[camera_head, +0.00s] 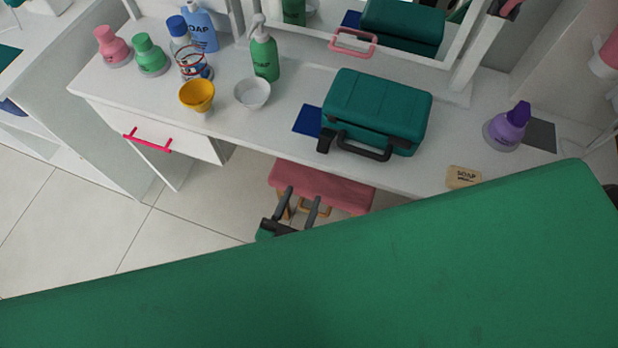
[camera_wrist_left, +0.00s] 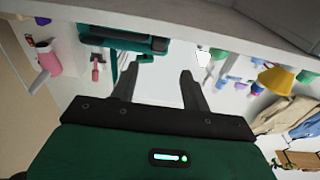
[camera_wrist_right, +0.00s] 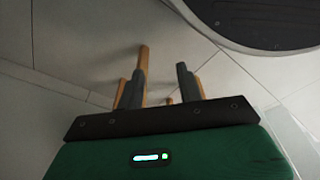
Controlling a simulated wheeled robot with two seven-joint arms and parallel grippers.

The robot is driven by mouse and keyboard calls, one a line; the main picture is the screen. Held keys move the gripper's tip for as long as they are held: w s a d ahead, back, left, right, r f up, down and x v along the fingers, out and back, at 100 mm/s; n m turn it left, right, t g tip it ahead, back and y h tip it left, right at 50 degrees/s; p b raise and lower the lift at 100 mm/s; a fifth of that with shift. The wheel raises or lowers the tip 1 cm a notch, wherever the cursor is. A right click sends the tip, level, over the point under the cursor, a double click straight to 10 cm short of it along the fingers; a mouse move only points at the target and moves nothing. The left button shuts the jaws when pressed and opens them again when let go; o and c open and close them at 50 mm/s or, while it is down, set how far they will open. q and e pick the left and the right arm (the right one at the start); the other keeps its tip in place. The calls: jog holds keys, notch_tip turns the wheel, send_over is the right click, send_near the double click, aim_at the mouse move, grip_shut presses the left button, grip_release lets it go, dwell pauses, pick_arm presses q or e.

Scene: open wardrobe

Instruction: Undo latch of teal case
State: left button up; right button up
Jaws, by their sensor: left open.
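The teal case (camera_head: 378,105) stands upright with its lid down on the white table. A dark handle (camera_head: 362,152) and a dark block (camera_head: 325,142), which may be a latch, are on its front side. My left gripper (camera_head: 301,197) is open and empty, in front of and below the table edge, apart from the case. In the left wrist view, part of the case (camera_wrist_left: 110,37) shows beyond my left gripper (camera_wrist_left: 157,80). My right gripper (camera_wrist_right: 160,80) is open and empty in its wrist view, near the floor. It is hidden in the head view.
A pink stool (camera_head: 330,185) stands below the table edge near my left gripper. A purple bottle (camera_head: 507,128) and soap (camera_head: 463,177) are right of the case. A yellow cup (camera_head: 197,95), a white bowl (camera_head: 252,93) and several bottles stand left. My green body covers the foreground.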

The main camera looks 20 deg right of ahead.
pick_arm(q)
jog(key=shift+v, duration=1.1)
pick_arm(e)
jog(key=shift+w+r, duration=0.25)
jog(key=shift+r, duration=0.15)
jog(key=shift+s+a+f, duration=0.15)
